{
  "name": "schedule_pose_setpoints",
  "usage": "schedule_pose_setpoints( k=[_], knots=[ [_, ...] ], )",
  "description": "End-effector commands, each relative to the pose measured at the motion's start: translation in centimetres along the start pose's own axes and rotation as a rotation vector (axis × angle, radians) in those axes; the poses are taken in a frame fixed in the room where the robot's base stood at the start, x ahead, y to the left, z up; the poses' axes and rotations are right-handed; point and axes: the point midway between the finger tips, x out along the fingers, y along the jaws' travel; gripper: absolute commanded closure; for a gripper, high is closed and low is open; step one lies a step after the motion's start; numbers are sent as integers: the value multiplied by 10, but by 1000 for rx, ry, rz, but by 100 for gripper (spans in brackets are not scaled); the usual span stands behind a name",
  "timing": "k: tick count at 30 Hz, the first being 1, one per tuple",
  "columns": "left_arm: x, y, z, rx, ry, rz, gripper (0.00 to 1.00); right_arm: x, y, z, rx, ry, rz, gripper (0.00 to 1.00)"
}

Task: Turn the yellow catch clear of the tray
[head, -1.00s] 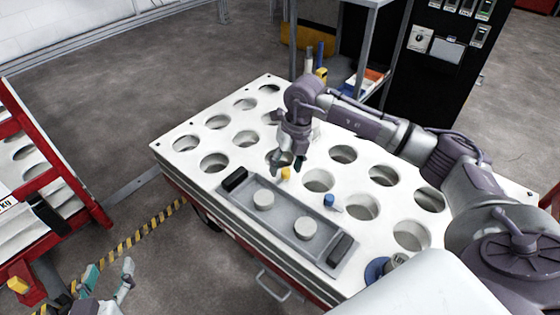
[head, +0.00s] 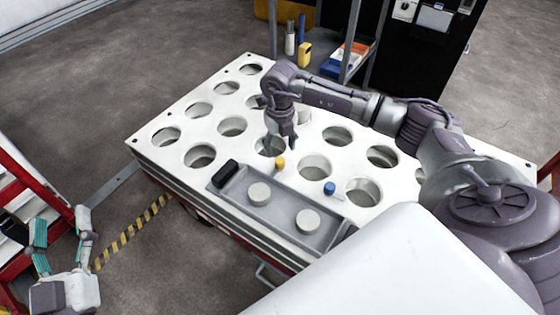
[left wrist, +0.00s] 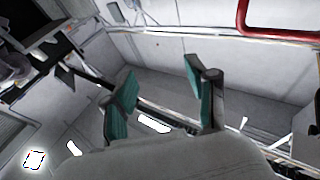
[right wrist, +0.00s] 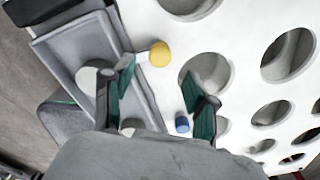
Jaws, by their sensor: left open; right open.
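The yellow catch (head: 280,163) sits at the far long edge of the grey tray (head: 232,196). It also shows in the right wrist view (right wrist: 160,54), beside the tray (right wrist: 60,45) rim and beyond my fingers. A blue catch (head: 330,188) stands further right along the same edge, and between my fingers in the right wrist view (right wrist: 182,123). My right gripper (head: 281,146) is open and empty, pointing down above the white table just behind the yellow catch. My left gripper (head: 62,238) is open and empty, off the table at the lower left.
The white table (head: 190,115) has several round holes around the tray. A red frame (head: 25,180) stands at the left, and a shelf (head: 350,65) behind the table.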

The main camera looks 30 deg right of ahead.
Motion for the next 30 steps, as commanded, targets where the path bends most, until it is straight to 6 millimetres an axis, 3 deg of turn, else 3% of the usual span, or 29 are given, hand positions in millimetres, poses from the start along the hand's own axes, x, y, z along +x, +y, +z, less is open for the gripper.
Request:
schedule_pose_setpoints(
  k=[1,6,12,26,30],
  knots=[
    [0,2,-7,-2,56,3,42,12,0,-1,-1,3,0,42],
    [-4,6,-37,-9,240,12,42,36,0,-1,0,2,0,42],
    [-12,8,-62,-16,394,19,42,54,0,0,0,0,0,42],
    [-17,9,-74,-19,460,21,42,60,0,0,-1,0,0,42],
    [-17,9,-74,-18,459,21,42,60,0,0,0,0,0,66]
  ],
)
